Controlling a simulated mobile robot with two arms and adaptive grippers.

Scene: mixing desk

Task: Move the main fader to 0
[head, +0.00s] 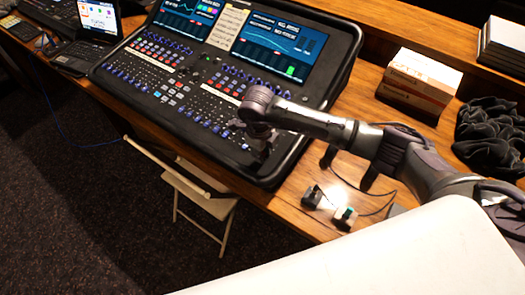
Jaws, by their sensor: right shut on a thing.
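The mixing desk (110,68) is a black console with a lit screen and rows of small faders and knobs. It sits tilted across the wooden table in the head view. My right gripper (258,153) points down at the desk's lower right corner, at the right end of the fader rows. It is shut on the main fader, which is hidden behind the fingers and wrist. The fader's exact position on its scale cannot be read. My left gripper is not in view.
A white and orange box (420,82) and a black cloth (488,138) lie on the table at the right. Small connectors with a cable (343,217) lie near the front edge. A laptop (86,50) stands left of the desk. A folding chair (205,192) is below.

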